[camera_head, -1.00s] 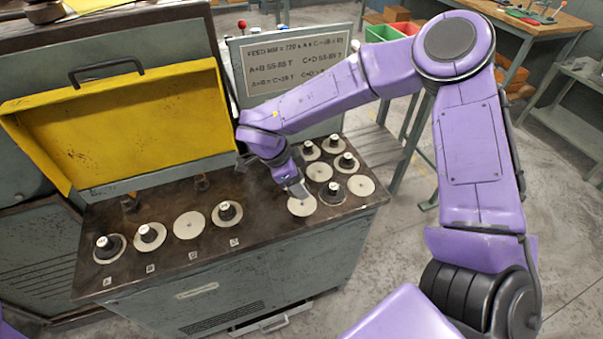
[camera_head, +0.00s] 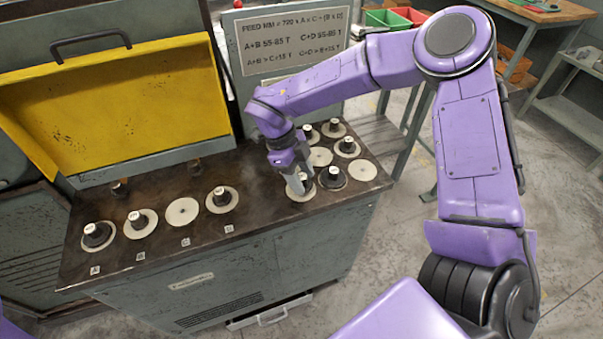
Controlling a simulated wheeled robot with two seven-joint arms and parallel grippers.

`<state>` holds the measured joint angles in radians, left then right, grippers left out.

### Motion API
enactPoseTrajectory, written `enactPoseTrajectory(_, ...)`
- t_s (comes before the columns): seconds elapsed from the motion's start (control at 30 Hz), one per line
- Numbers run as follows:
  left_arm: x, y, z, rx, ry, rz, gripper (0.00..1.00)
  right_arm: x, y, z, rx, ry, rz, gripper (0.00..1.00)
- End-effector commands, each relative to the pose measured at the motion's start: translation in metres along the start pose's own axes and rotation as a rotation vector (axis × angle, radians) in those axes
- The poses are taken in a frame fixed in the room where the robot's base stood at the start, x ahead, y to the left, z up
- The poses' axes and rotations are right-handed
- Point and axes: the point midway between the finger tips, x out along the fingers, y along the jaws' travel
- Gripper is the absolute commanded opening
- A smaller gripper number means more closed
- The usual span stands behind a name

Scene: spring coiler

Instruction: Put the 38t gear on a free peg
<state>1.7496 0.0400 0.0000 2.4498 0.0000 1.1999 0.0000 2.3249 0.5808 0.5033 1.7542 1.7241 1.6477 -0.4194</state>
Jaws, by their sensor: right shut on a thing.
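My right gripper (camera_head: 303,189) points down over the front-left round pale plate (camera_head: 293,198) of the right-hand group. It is shut on a small dark gear with a pale top (camera_head: 304,177), low at that plate; the fingers partly hide it. I cannot read a tooth count or tell whether it touches the plate. In the left row, position C has a bare plate (camera_head: 182,211). Dark pieces with pale tops stand at A (camera_head: 97,232), B (camera_head: 137,220) and D (camera_head: 221,196). My left gripper is out of view.
Similar dark pieces stand close by on the right, one at the gripper's side (camera_head: 333,173). Two plates there are bare (camera_head: 320,156) (camera_head: 363,170). A raised yellow cover (camera_head: 130,110) and a sign board (camera_head: 290,45) stand behind the dark bench top (camera_head: 255,205).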

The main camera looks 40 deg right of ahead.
Motion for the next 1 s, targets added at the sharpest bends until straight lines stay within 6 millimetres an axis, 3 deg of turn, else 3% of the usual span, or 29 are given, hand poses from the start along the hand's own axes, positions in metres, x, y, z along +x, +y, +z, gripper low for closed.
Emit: enactPoseTrajectory(1.0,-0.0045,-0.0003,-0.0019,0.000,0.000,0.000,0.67,0.0023,0.0005,0.0044,0.000,-0.002,0.000,0.10)
